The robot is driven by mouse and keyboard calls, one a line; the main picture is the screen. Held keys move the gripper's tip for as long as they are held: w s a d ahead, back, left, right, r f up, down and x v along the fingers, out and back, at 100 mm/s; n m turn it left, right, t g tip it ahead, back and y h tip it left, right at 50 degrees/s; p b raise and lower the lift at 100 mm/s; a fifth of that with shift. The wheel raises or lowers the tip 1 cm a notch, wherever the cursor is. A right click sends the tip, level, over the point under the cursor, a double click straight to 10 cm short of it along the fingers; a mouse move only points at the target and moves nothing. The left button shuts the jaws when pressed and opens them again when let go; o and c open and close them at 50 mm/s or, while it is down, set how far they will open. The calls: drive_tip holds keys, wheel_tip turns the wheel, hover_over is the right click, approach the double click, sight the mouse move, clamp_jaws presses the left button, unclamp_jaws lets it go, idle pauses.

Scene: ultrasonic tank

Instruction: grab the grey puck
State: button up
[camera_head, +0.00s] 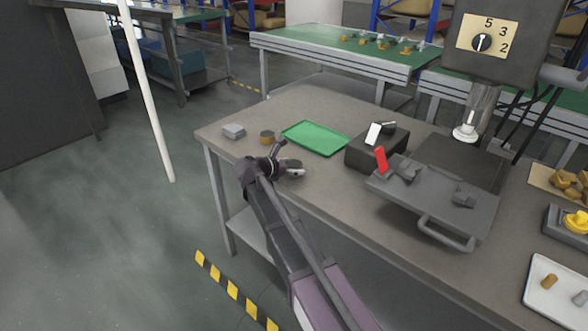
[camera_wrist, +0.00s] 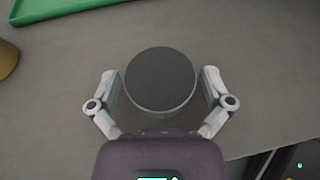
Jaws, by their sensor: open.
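The grey puck (camera_wrist: 160,78) is a round dark-topped disc with a lighter rim, on the table in the middle of the wrist view. My gripper (camera_wrist: 160,85) is open, with one finger to the left of the puck and one to the right. A small gap shows on each side, so the fingers look apart from it. In the head view my gripper (camera_head: 282,158) is low over the front left of the table, and the grey puck (camera_head: 294,169) shows partly beside it.
A brass-coloured puck (camera_head: 267,138) and a grey block (camera_head: 234,131) stand to the left. A green tray (camera_head: 316,138) lies behind my gripper. A black box (camera_head: 368,152) and a grey fixture with a handle (camera_head: 425,200) are to the right. The table's front edge is close.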

drive_tip(key=c, duration=1.1)
drive_tip(key=shift+r, duration=0.15)
drive_tip(key=shift+c, duration=0.2)
wheel_tip(320, 180, up, 3)
drive_tip(key=p, duration=0.2)
drive_tip(key=shift+f+p, duration=0.2)
drive_tip(key=shift+p, duration=0.2)
drive_tip(key=s+d+r+p, duration=0.1)
drive_tip(key=s+d, duration=0.1)
drive_tip(key=s, duration=0.5)
drive_tip(key=s+d+r+p, duration=0.1)
drive_tip(key=s+d, duration=0.1)
drive_tip(key=s, duration=0.6)
drive_tip(key=shift+s, duration=0.3)
drive_tip(key=shift+a, duration=0.1)
